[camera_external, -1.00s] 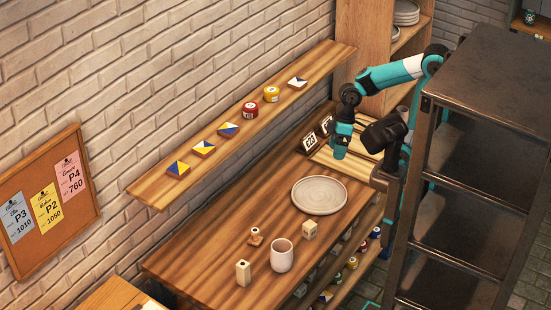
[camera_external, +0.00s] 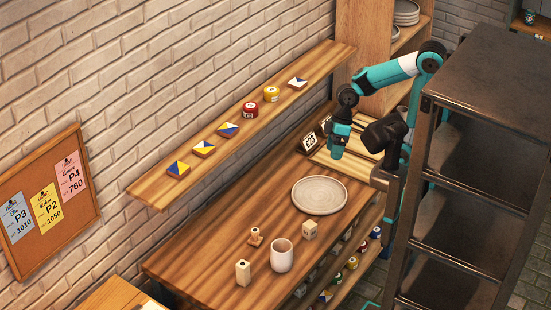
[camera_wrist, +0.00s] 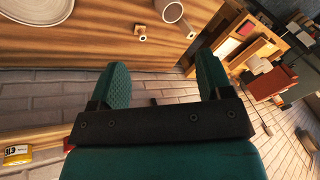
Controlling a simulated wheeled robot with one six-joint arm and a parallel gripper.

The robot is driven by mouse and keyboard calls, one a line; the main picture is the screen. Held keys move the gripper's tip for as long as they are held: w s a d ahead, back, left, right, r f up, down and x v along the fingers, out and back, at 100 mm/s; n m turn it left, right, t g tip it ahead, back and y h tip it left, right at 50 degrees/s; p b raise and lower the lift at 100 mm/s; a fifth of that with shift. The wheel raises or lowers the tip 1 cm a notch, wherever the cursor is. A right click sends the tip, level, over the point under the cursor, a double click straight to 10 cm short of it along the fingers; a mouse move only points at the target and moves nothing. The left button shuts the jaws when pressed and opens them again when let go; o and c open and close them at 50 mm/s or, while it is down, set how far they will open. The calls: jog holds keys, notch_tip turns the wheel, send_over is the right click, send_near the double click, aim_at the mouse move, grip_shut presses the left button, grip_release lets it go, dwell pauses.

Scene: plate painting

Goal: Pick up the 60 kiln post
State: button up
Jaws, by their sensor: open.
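Two cream kiln posts stand on the wooden table: a taller block (camera_external: 243,272) near the front left and a shorter block (camera_external: 309,229) by the plate. A small cream piece (camera_external: 255,233) sits on a brown base between them. Their numbers are too small to read, so I cannot tell which is the 60 kiln post. In the wrist view, two small pale pieces (camera_wrist: 139,30) (camera_wrist: 190,33) show near the cup, beyond my fingers. My gripper (camera_external: 338,154) is beyond the plate, well away from the posts. In the wrist view my gripper (camera_wrist: 162,60) is open and empty.
A round plate (camera_external: 319,194) and a pale cup (camera_external: 282,255) stand on the table (camera_external: 205,267). A wall shelf (camera_external: 150,192) holds painted tiles and a red and a yellow jar. A dark metal rack (camera_external: 425,200) stands at the right. Label cards (camera_external: 310,141) stand at the back.

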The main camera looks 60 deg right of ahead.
jog(key=w+a+f+n+p, duration=0.1)
jog(key=w+f+n+p, duration=0.1)
jog(key=w+f+p, duration=0.25)
jog(key=n+t+p, duration=0.1)
jog(key=n+p, duration=0.5)
send_near(310, 224)
jog(key=b+x, duration=0.2)
jog(key=b, duration=0.4)
jog(key=b+x, duration=0.2)
jog(key=b, duration=0.3)
jog(key=shift+s+d+f+b, duration=0.15)
jog(key=shift+d+f+b, duration=0.2)
jog(key=shift+f, duration=0.05)
jog(key=shift+a+f+b, duration=0.15)
jog(key=shift+f+b, duration=0.2)
jog(key=shift+b, duration=0.1)
jog(key=shift+a+p+x, duration=0.2)
jog(key=shift+p+x, duration=0.45)
jog(key=shift+x, duration=1.1)
jog(key=shift+a+p+x, duration=0.15)
jog(key=shift+p+x, duration=0.5)
jog(key=shift+x, duration=1.1)
jog(key=shift+w+r, duration=0.15)
jog(key=shift+w, duration=0.05)
jog(key=shift+c, duration=0.4)
jog(key=c, duration=1)
